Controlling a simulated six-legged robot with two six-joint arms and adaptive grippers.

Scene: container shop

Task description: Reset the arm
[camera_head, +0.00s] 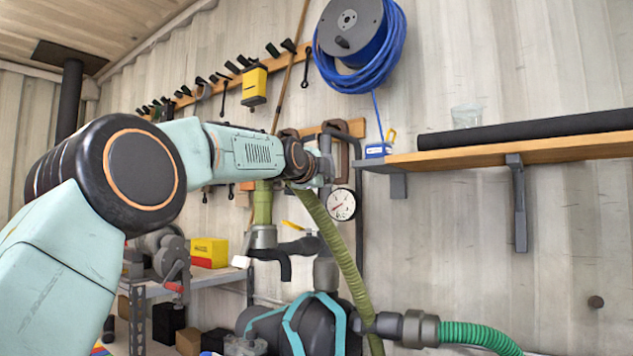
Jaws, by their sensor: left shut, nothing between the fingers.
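My left arm comes in from the left, pale teal with dark joints, and reaches toward the middle of the view. My left gripper (324,168) is at its far end, small and pointing away from me. It is shut and empty, in front of the corrugated wall near a pressure gauge (341,204). The fingertips are hard to make out against the pipes behind. My right gripper is not in view.
A wooden wall shelf (500,153) with a dark roll (530,130) is at right. A blue hose reel (358,45) hangs above. Below are a green hose (340,255), a dark tank with teal bands (325,325) and a metal shelf (215,277).

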